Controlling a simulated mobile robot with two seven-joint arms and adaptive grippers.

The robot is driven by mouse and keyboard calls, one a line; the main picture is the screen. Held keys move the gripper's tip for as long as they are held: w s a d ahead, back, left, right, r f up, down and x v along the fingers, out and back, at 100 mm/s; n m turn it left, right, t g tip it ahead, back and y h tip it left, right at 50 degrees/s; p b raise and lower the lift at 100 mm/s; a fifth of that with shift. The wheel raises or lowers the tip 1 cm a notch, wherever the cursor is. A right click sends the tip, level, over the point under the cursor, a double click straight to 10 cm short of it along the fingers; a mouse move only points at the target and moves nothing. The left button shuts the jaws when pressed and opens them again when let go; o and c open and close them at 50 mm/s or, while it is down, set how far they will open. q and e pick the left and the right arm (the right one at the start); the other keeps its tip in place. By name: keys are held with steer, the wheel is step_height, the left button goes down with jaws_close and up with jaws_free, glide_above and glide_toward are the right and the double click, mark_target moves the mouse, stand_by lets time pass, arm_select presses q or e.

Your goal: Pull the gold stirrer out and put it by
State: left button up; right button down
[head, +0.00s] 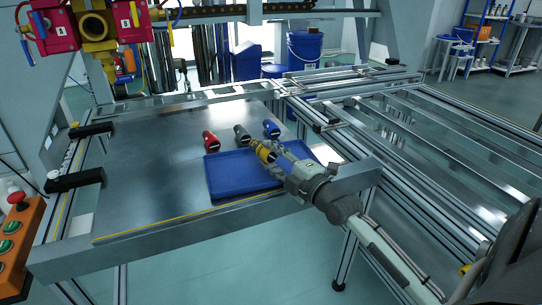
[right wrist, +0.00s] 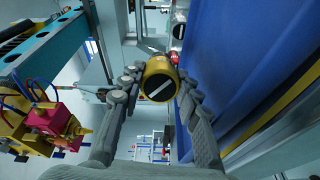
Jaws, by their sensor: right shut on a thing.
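The gold stirrer (head: 262,151), a short yellow cylinder with a dark end, is held in my right gripper (head: 271,154). In the head view it shows at the back right edge of the blue tray (head: 226,178); its exact height above the tray is hard to tell. In the right wrist view the gold stirrer (right wrist: 159,77) sits between both fingers, its dark end face with a white stripe turned to the camera. The blue tray (right wrist: 222,65) fills the right of that view. My left gripper is not in view.
Red (head: 210,139), grey (head: 242,134) and blue (head: 271,128) cylinders lie behind the tray on the metal table (head: 150,185). The table's left part is clear. An aluminium frame (head: 345,145) borders it on the right, black clamps (head: 75,180) on the left.

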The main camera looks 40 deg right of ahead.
steer(key=c, duration=1)
jaws_free()
steer(key=shift+a+f, duration=0.1)
steer(key=shift+f, duration=0.25)
steer(key=shift+s, duration=0.45)
steer(key=s+r, duration=0.1)
steer(key=s, duration=1)
steer(key=shift+s, duration=0.1)
